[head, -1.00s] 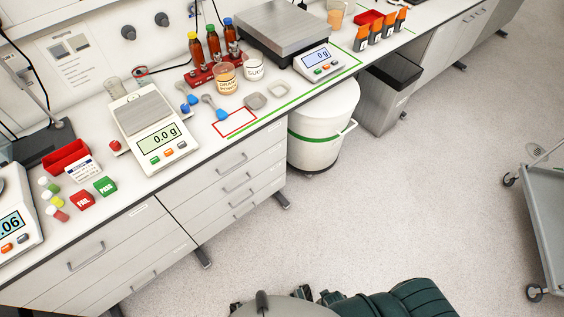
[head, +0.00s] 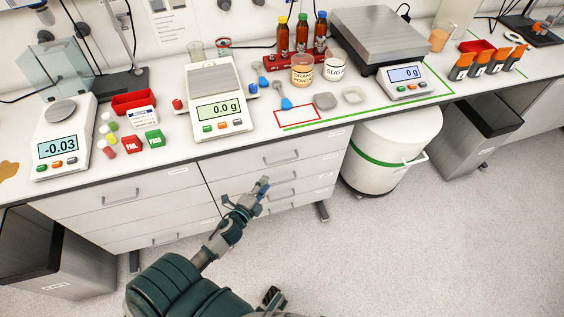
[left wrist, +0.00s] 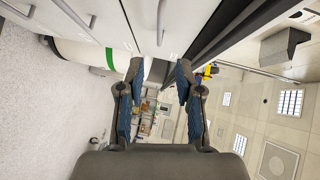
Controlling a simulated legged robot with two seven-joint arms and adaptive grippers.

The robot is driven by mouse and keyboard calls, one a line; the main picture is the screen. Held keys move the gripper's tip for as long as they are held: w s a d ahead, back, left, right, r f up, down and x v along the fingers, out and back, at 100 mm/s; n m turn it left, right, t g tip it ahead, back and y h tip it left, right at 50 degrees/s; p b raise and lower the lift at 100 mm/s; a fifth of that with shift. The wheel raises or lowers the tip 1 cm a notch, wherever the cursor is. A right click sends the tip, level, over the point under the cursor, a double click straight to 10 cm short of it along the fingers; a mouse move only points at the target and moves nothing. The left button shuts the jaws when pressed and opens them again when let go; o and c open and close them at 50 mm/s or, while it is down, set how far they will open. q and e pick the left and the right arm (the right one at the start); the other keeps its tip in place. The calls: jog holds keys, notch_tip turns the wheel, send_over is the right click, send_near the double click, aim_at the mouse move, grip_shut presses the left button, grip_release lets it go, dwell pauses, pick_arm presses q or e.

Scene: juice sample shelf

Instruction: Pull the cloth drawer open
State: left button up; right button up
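Pale drawers stand under the bench in two stacks, and all look shut. Their labels are too small to read, so I cannot tell which is the cloth drawer. The right stack has a top drawer (head: 309,152) with a bar handle (head: 281,160) and lower drawers partly hidden by my left arm. My left gripper (head: 260,190) is in front of this stack, below the top handle. In the left wrist view the left gripper (left wrist: 160,76) is open and empty. A bar handle (left wrist: 160,22) lies beyond the fingertips, roughly in line with the gap, apart from them. My right gripper is not seen.
A white bin (head: 392,155) with a green band stands right of the drawers. Grey bins stand at far left (head: 62,262) and right (head: 482,130). Scales, bottles and cups crowd the bench top (head: 180,140). The floor (head: 420,250) in front is clear.

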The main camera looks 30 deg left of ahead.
aim_at(281, 162)
pick_arm(q)
jog(key=w, duration=0.4)
jog(key=w+a+f, duration=0.1)
jog(key=w, duration=0.3)
jog(key=w+f+b, duration=0.1)
jog(key=w, duration=0.3)
jog(key=shift+w+a+f, duration=0.1)
jog(key=shift+w+a, duration=0.05)
jog(key=shift+w, duration=0.6)
jog(key=shift+d, duration=0.2)
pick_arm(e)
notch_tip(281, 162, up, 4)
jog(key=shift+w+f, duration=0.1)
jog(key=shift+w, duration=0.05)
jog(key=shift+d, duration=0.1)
pick_arm(q)
grip_shut()
